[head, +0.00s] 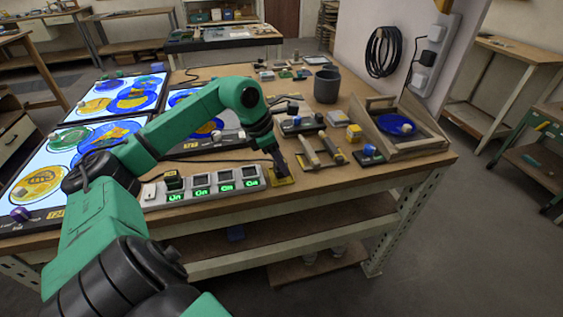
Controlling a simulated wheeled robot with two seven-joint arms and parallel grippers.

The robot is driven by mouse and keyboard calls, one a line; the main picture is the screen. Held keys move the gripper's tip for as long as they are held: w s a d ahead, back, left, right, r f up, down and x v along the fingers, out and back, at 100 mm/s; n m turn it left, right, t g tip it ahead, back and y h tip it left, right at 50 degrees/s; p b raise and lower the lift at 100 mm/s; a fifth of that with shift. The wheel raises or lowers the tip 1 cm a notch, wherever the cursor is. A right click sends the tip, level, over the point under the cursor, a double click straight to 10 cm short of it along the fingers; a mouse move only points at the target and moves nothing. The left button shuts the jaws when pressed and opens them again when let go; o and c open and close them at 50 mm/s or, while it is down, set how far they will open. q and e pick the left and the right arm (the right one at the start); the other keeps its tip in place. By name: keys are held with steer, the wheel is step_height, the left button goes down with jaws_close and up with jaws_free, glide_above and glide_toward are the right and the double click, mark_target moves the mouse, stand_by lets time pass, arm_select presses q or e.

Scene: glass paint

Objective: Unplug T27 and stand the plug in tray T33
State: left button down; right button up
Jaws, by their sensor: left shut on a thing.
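My left gripper (280,168) points down at a small yellow tray (291,180) by the front edge of the bench, to the right of the power strip. It is shut on a small dark thing, seemingly the plug, mostly hidden by the fingers; I cannot tell whether it touches the tray. The grey power strip (208,191) has several green displays that read On. A black plug (173,180) sits at its left end. I cannot read T27 or T33 on anything. My right gripper is not in view.
Lit panels with coloured glass discs (40,183) lie to the left. A wooden rack (320,150), a yellow block (353,133), a dark cup (327,86) and a wooden stand with a blue dish (396,125) stand to the right.

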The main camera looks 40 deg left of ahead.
arm_select(q)
steer(key=shift+f, duration=0.25)
stand_by(0.4)
jaws_free()
stand_by(0.4)
steer(key=shift+r, duration=0.15)
step_height(320, 180, up, 7)
steer(key=p, duration=0.5)
steer(key=shift+p, duration=0.3)
stand_by(0.4)
